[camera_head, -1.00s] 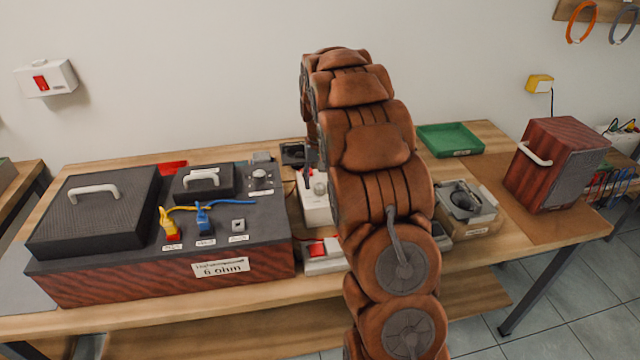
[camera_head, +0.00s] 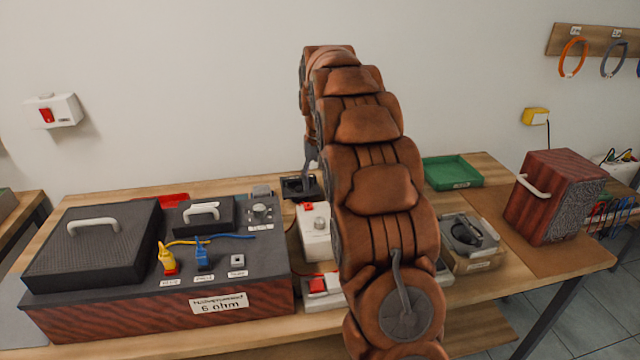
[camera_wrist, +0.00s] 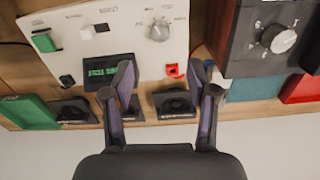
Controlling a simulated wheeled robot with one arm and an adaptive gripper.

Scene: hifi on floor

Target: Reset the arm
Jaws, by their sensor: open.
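My brown padded arm rises in the middle of the head view and bends over the workbench (camera_head: 130,190). My gripper (camera_wrist: 162,95) shows in the wrist view with its two fingers spread apart and nothing between them. Beyond the fingers is a white panel (camera_wrist: 125,40) with a knob, a green button and a small dark display. In the head view the fingers are mostly hidden behind my arm. A small dark part of the gripper end (camera_head: 311,157) hangs above the bench near a white box (camera_head: 314,235).
A large dark-topped box labelled 6 ohm (camera_head: 110,322) fills the bench's left side. A green tray (camera_head: 452,171), a grey device (camera_head: 468,232) and a red-brown box with a handle (camera_head: 556,200) stand to the right. Cable loops (camera_head: 573,57) hang on the wall.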

